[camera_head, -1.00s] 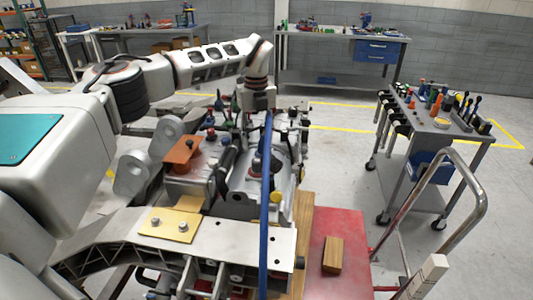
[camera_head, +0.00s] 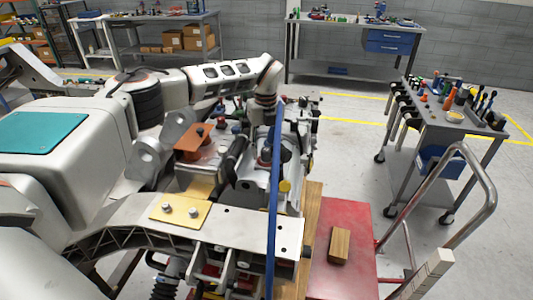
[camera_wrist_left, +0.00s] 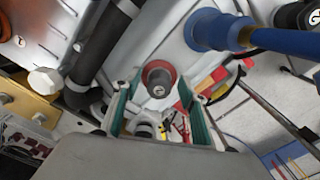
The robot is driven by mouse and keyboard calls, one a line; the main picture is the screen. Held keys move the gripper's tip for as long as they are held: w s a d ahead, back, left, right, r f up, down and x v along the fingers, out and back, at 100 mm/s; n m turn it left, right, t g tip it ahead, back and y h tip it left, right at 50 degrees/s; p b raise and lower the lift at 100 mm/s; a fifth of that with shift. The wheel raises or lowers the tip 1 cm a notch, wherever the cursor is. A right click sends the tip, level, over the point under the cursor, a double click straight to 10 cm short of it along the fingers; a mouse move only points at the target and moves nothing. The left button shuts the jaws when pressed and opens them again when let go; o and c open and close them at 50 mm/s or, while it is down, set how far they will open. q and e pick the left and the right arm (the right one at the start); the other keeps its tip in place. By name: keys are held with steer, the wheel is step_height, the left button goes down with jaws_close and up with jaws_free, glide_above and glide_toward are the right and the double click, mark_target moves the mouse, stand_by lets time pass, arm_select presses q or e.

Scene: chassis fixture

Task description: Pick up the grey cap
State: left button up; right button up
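The grey cap (camera_wrist_left: 158,78), dark with a red ring around it, shows in the left wrist view between the fingertips of my left gripper (camera_wrist_left: 155,92). The teal-padded fingers are apart, with a gap visible on both sides of the cap, so the gripper is open. I cannot tell how far beyond the fingertips the cap lies. In the head view, a dark cap with a red base (camera_head: 265,157) stands on the chassis, below my left gripper (camera_head: 266,118), partly behind the blue bar. My right gripper is not in view.
A blue bar (camera_head: 273,220) rises close in front of the left gripper. A blue cylindrical part (camera_wrist_left: 215,30) and a black hose (camera_wrist_left: 100,45) flank the cap. A red surface (camera_head: 350,217) carries a wooden block (camera_head: 339,245). A tool trolley (camera_head: 455,118) stands right.

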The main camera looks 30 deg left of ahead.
mark_target(266, 148)
arm_select(q)
steer(key=c, duration=0.7)
step_height(266, 148, up, 20)
steer(key=shift+r, duration=0.1)
stand_by(0.4)
